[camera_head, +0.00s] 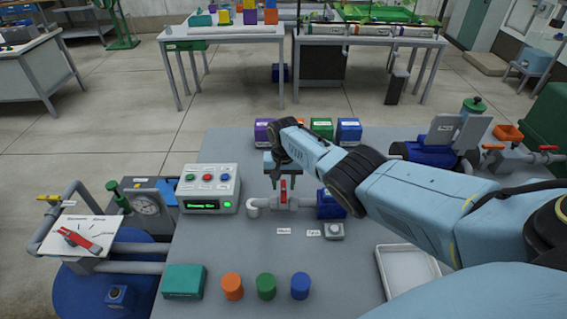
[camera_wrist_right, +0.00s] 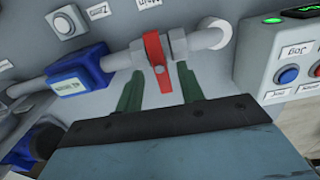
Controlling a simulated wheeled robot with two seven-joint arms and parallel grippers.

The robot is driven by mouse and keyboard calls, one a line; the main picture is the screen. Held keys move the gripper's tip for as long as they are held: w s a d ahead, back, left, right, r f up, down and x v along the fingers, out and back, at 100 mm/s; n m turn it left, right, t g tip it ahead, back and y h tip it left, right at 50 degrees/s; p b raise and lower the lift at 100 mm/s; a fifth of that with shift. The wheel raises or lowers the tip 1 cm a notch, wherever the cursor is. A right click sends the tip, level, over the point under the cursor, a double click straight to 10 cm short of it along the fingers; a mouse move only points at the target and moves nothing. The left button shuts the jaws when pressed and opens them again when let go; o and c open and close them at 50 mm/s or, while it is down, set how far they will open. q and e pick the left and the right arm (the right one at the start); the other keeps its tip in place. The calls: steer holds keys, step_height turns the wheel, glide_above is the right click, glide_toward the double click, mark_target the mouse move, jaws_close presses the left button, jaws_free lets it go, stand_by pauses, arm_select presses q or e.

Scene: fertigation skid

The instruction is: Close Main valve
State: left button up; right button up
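A red valve lever (camera_head: 283,189) sits on a short grey pipe in the middle of the bench; a small label on the bench near it is too small to read surely. The red lever (camera_wrist_right: 157,55) also shows in the right wrist view, standing across the pipe. My right gripper (camera_head: 276,182) is over this valve. In the right wrist view its two green fingers (camera_wrist_right: 160,82) are apart, with the lever lying between and just beyond their tips; I see no clear contact. My left gripper is not in view.
A blue meter (camera_head: 328,205) adjoins the pipe on the right. A control box (camera_head: 209,187) with coloured buttons stands left. Orange, green and blue cylinders (camera_head: 266,286) stand in front, beside a teal box (camera_head: 184,281). A white tray (camera_head: 408,268) lies right. Another red lever (camera_head: 75,239) is far left.

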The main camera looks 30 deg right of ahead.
mark_target(284, 190)
step_height(284, 190, up, 12)
steer(key=p, duration=0.3)
steer(key=shift+f, duration=0.1)
stand_by(1.2)
